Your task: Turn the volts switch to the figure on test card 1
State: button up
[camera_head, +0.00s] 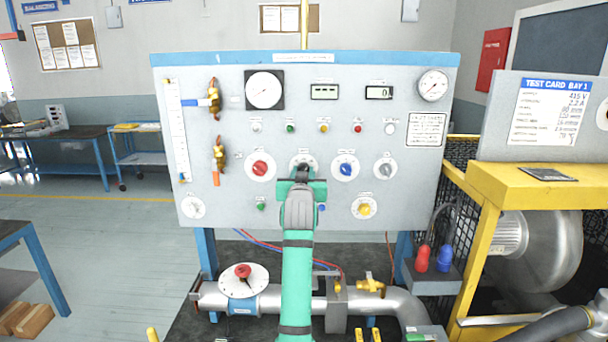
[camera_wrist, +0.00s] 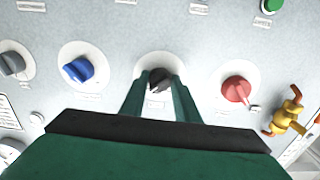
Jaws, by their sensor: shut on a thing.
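My gripper (camera_head: 303,176) is at the control panel (camera_head: 230,115), at a dial between the red knob (camera_head: 260,168) and the blue knob (camera_head: 346,169). In the wrist view its two green fingers (camera_wrist: 158,84) are shut on a black knob (camera_wrist: 159,77) on a round white plate. In the head view my gripper hides most of that dial, and its label and scale cannot be read. The test card (camera_head: 549,112), headed "TEST CARD BAY 1", is on the grey board at right. Its top line reads 415 V; smaller lines are hard to read.
A grey knob (camera_head: 385,169) and a yellow knob (camera_head: 364,207) are also on the panel. Two brass valves (camera_head: 214,98) are at its left. A yellow frame (camera_head: 475,240) stands at right.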

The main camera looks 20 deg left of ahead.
jog(key=shift+r, duration=0.2)
jog(key=shift+a, duration=0.25)
jog(key=o, duration=1)
jog(key=shift+d+f, duration=0.1)
jog(key=shift+o, duration=0.2)
jog(key=shift+d, duration=0.15)
jog(key=shift+d, duration=0.1)
jog(key=v, duration=1.1)
jog(key=shift+w+f, duration=0.1)
